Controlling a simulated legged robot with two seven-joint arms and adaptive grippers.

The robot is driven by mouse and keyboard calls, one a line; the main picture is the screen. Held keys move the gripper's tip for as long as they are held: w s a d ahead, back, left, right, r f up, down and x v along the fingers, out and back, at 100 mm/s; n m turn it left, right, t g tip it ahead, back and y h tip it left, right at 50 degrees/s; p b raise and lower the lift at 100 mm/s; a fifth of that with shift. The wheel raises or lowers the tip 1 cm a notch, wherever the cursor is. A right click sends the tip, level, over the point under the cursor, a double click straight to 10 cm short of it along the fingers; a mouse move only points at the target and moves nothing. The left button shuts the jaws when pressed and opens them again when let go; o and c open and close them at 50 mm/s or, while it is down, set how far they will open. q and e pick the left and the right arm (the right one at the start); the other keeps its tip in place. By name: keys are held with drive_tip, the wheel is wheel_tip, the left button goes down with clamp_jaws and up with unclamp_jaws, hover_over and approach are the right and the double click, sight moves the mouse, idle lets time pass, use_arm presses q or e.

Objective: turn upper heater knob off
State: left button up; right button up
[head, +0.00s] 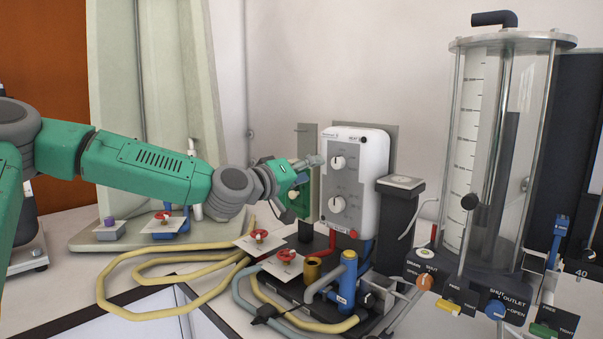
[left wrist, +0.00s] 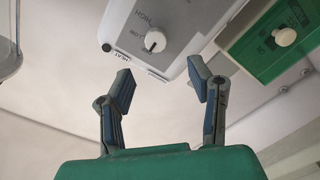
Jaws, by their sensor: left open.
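The white heater box (head: 368,180) stands upright near the wall, with a grey front panel. Its upper heater knob (head: 338,162) is round and white; a lower white knob (head: 337,204) sits beneath it. My left gripper (head: 318,161) is just left of the upper knob, fingers toward the box. In the left wrist view the box appears upside down, with a white knob (left wrist: 155,41) carrying a dark pointer mark beyond the fingertips. There the left gripper (left wrist: 160,78) is open and empty, its two fingers apart and not on the knob. The right gripper is not in view.
A green panel (left wrist: 275,45) with a pale knob is beside the box. A dark post (head: 398,220) stands right of it. Red valves (head: 286,256), a blue pipe (head: 348,278) and yellow hoses (head: 150,272) lie below. A clear cylinder tank (head: 505,150) is at right.

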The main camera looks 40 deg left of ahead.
use_arm(q)
drive_tip(key=shift+s+a, duration=0.15)
drive_tip(key=shift+s, duration=1.1)
drive_tip(key=shift+a+f, duration=0.1)
